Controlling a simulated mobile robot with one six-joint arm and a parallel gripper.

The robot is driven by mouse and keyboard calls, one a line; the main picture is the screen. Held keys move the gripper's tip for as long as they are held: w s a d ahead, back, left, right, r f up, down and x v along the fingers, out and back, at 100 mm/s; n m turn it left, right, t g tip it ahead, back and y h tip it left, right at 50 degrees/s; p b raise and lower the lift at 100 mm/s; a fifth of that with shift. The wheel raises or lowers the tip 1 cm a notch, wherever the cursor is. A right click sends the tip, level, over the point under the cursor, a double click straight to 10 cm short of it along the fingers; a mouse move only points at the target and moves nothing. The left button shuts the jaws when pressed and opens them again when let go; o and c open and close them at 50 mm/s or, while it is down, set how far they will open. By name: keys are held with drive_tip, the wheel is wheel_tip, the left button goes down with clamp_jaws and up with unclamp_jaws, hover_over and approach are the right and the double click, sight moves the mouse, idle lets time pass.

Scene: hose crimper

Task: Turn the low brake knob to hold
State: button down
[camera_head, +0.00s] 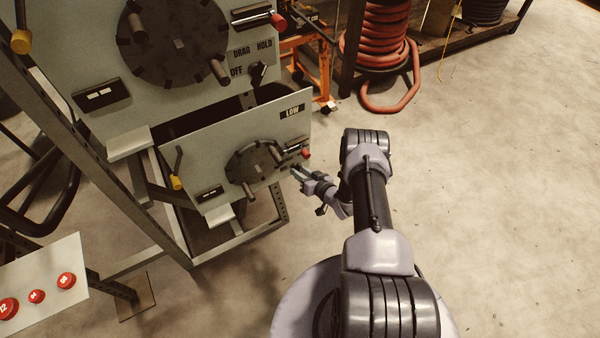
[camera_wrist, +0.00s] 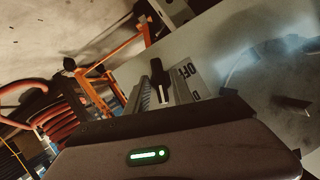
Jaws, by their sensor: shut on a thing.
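The low panel (camera_head: 215,150) is a pale plate marked LOW, below the larger upper panel. My gripper (camera_head: 296,172) is at its lower right edge, in front of the plate. In the wrist view, the low brake knob (camera_wrist: 159,76) is a black bar-shaped handle between the fingers of my gripper (camera_wrist: 164,92), which is shut on it. An OFF label (camera_wrist: 187,70) shows just right of the knob. Other letters are mostly cut off by my gripper. In the head view the knob is hidden at my gripper, so its exact setting cannot be told.
The low panel's dark disc (camera_head: 252,162) with peg handles and a red-tipped lever (camera_head: 305,153) sit close to my gripper. The upper panel has its own brake knob (camera_head: 257,72). Red hose coils (camera_head: 378,40) stand behind. The floor at right is clear.

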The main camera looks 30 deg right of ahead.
drive_tip(key=shift+m+y, duration=0.4)
drive_tip(key=shift+m, duration=0.3)
drive_tip(key=shift+f, duration=0.1)
drive_tip(key=c, duration=1.4)
unclamp_jaws()
drive_tip(key=shift+c, duration=0.2)
drive_tip(key=shift+s+d+r, duration=0.15)
drive_tip(key=shift+s+r, duration=0.1)
drive_tip(key=shift+s, duration=0.1)
drive_tip(key=p+v, duration=0.6)
drive_tip(key=v, duration=1)
drive_tip(key=shift+s, duration=0.35)
